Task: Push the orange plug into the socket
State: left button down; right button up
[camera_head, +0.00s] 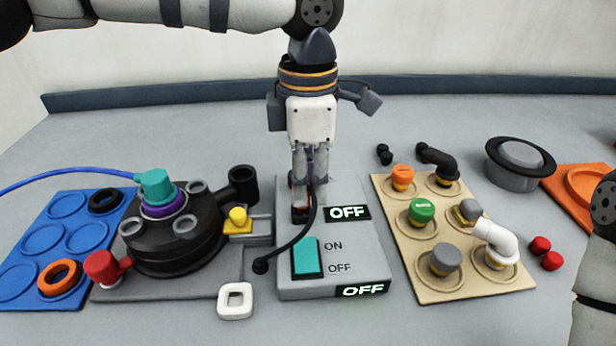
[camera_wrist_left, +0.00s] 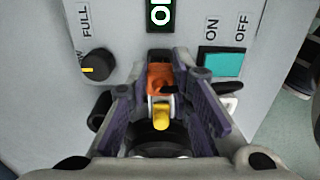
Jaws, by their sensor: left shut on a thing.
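My left gripper (camera_head: 308,185) points down over the upper left part of the grey control box (camera_head: 345,235). It is shut on the orange plug (camera_wrist_left: 160,78), which sits between the purple-grey fingers in the left wrist view. In the head view the fingers mostly hide the plug. A black cable (camera_head: 290,245) runs from it, curving down to the left edge of the box. The socket is hidden under the plug and fingers. I cannot tell how deep the plug sits. My right gripper is out of view.
The box has a teal switch (camera_head: 306,258), a lit OFF display (camera_head: 348,212) and a knob (camera_wrist_left: 97,65). A black tank (camera_head: 170,235) with a yellow knob (camera_head: 238,218) stands close left. A beige tray (camera_head: 450,285) of fittings lies right.

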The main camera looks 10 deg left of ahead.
pick_arm(q)
jog(key=shift+f, duration=0.15)
jog(key=shift+f, duration=0.8)
jog(key=c, duration=0.9)
grip_release()
notch_tip(320, 180, up, 8)
jog(key=shift+r, duration=0.25)
